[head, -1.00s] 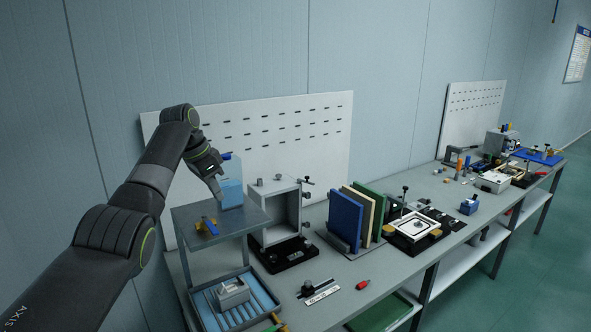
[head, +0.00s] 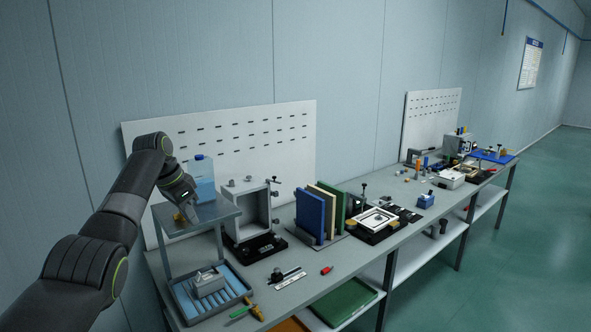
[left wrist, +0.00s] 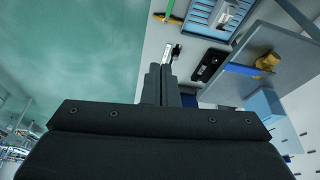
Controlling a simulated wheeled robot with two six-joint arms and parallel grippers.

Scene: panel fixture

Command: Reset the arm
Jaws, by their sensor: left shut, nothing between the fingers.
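My left arm comes in from the left in the head view. Its gripper (head: 190,214) is shut and empty, and appears in front of the raised grey shelf (head: 226,212) and the light-blue bottle (head: 202,183). I cannot tell its exact gap to the shelf. In the left wrist view the closed fingers (left wrist: 162,75) have nothing between them. The shelf (left wrist: 285,45) and the bottle (left wrist: 263,107) show right of the fingers there. A small yellow and blue tool (left wrist: 267,62) lies on the shelf. My right gripper is not in view.
A blue ribbed tray (head: 240,287) with a grey part (head: 208,283) sits below the shelf. A grey open box frame (head: 250,208), upright panels (head: 310,214) and a white square fixture (head: 375,221) stand along the bench. Open floor (head: 520,250) lies at right.

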